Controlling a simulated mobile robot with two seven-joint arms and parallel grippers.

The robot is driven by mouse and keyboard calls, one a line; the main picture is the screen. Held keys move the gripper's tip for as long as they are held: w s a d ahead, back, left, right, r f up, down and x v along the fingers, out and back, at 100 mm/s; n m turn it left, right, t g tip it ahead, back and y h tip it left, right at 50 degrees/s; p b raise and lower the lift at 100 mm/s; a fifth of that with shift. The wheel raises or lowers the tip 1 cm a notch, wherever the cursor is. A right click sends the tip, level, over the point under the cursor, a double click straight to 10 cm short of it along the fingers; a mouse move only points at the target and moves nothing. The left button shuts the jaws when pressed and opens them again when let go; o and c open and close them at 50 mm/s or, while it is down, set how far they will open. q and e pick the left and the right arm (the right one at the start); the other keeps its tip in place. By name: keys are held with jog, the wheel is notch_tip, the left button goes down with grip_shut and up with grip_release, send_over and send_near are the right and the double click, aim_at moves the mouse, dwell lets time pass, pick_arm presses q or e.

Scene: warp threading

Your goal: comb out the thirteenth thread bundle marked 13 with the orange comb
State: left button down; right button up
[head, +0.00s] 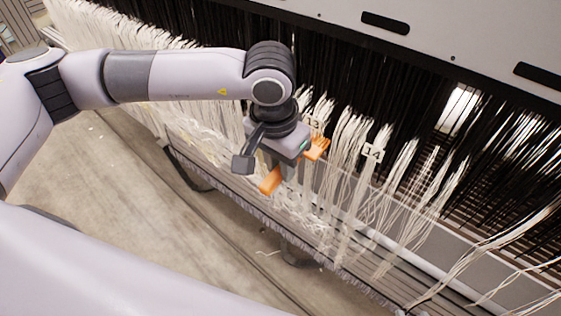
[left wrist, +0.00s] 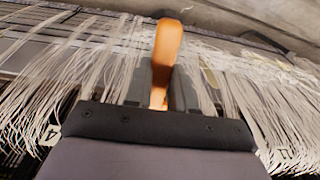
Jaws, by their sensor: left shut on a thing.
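My left gripper (head: 288,172) is shut on the orange comb (head: 270,182), in front of the thread curtain. The comb's handle sticks out on the lower left of the gripper, and its toothed end shows on the right, close to the threads under the 13 tag. The gripper hides the comb's middle. The thirteenth bundle (head: 323,112) is white thread, with its tag partly covered by the gripper. I cannot tell whether the teeth touch the threads. In the left wrist view the comb's handle (left wrist: 165,55) stands up between the fingers. My right gripper is not in view.
The bundle tagged 14 (head: 373,152) hangs just right, and its tag also shows in the left wrist view (left wrist: 50,133). Black threads hang behind under a grey machine beam (head: 450,40). A rail runs below the threads. Concrete floor (head: 130,220) is open at the left.

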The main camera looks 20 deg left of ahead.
pick_arm(q)
jog(key=shift+w+r+b, duration=0.1)
jog(key=shift+w+b, duration=0.1)
jog(key=shift+b, duration=0.9)
dwell(1.6)
notch_tip(320, 180, down, 25)
jog(key=w+b, duration=0.1)
jog(key=b, duration=2.6)
jog(key=shift+d, duration=0.2)
